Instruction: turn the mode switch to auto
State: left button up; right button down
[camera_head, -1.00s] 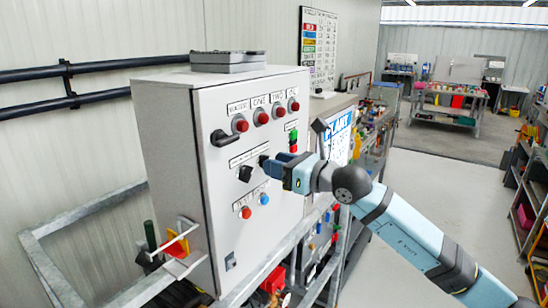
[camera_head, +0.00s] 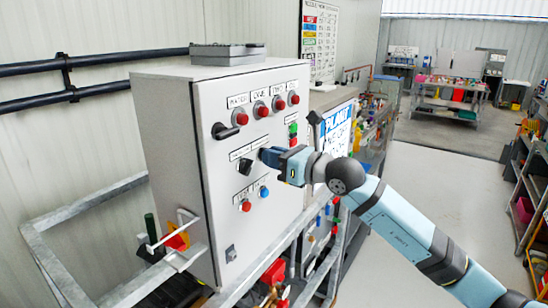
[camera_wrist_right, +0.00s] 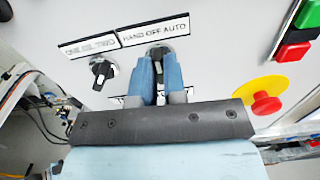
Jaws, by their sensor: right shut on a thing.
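The mode switch (camera_wrist_right: 158,50) is a dark knob on the grey panel, under a label reading HAND OFF AUTO. My right gripper (camera_wrist_right: 159,72) has its two blue fingers on either side of the knob and is shut on it. The fingers hide most of the knob, so I cannot tell which position it points to. In the head view my right gripper (camera_head: 266,156) reaches the front of the control cabinet (camera_head: 221,190) from the right, and the switch is hidden behind its fingers. My left gripper is not in view.
A second black selector (camera_wrist_right: 102,72) sits just left of the mode switch. A yellow-and-red emergency stop (camera_wrist_right: 262,101) and green and red buttons (camera_wrist_right: 292,52) are to the right. Red lamps (camera_head: 262,109) line the cabinet's top.

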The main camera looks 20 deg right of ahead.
jog(key=m+p, duration=0.5)
jog(key=m, duration=0.3)
jog(key=shift+w+d+r, duration=0.1)
jog(key=shift+m, duration=0.3)
dwell(0.5)
